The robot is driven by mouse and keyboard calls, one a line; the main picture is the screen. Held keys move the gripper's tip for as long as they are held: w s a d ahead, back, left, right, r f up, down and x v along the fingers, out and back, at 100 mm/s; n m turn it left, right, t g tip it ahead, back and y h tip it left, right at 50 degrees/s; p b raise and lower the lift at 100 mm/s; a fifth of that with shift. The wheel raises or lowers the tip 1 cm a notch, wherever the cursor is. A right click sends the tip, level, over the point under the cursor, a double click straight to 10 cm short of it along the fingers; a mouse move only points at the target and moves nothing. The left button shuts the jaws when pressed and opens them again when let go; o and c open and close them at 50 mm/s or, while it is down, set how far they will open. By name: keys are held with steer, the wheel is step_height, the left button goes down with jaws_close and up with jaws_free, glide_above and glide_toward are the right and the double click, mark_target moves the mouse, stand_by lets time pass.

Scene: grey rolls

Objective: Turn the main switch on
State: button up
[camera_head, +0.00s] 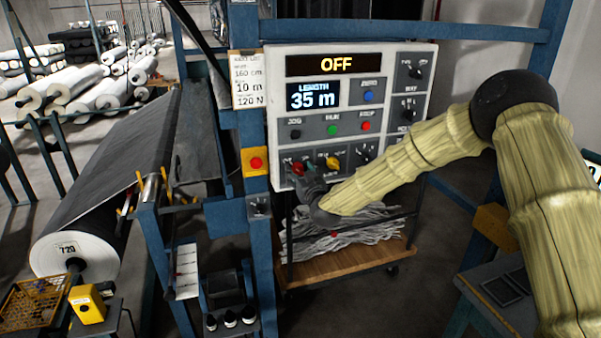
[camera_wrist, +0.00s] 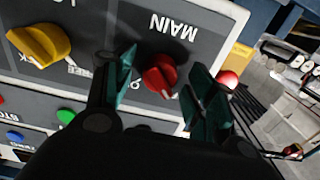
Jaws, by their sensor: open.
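The main switch is a red rotary knob (camera_wrist: 160,76) below the label MAIN in the upside-down wrist view. It also shows at the lower left of the control panel (camera_head: 270,150) in the head view, as a red knob (camera_head: 298,168). My gripper (camera_wrist: 163,88) is open, with one dark green finger on each side of the red knob. A small gap shows on both sides, and I cannot tell whether either finger touches it. In the head view my gripper (camera_head: 306,172) is at the panel's lower left. The display (camera_head: 335,65) reads OFF.
A yellow knob (camera_wrist: 40,45) sits beside the red one. A red button on a yellow box (camera_head: 256,163) is left of the panel. Several other knobs and buttons are above. A blue frame surrounds the panel, and a wooden cart (camera_head: 345,262) stands below.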

steer(key=c, duration=1)
steer(key=shift+c, duration=0.2)
steer(key=shift+f+b, duration=0.15)
steer(key=shift+b, duration=0.35)
steer(key=m+b, duration=0.1)
steer(key=b, duration=0.1)
steer(key=m+b, duration=0.1)
steer(key=b, duration=0.1)
steer(key=shift+d+f+m, duration=0.1)
steer(key=shift+f+m, duration=0.1)
steer(key=shift+m, duration=0.2)
steer(key=m+b, duration=0.6)
steer(key=b, duration=0.2)
steer(key=m+b, duration=0.5)
steer(key=b, duration=0.1)
steer(key=shift+m, duration=0.4)
steer(key=shift+r+m+b, duration=0.25)
steer(key=shift+m+b, duration=1.4)
steer(key=shift+m, duration=0.05)
steer(key=shift+r, duration=0.1)
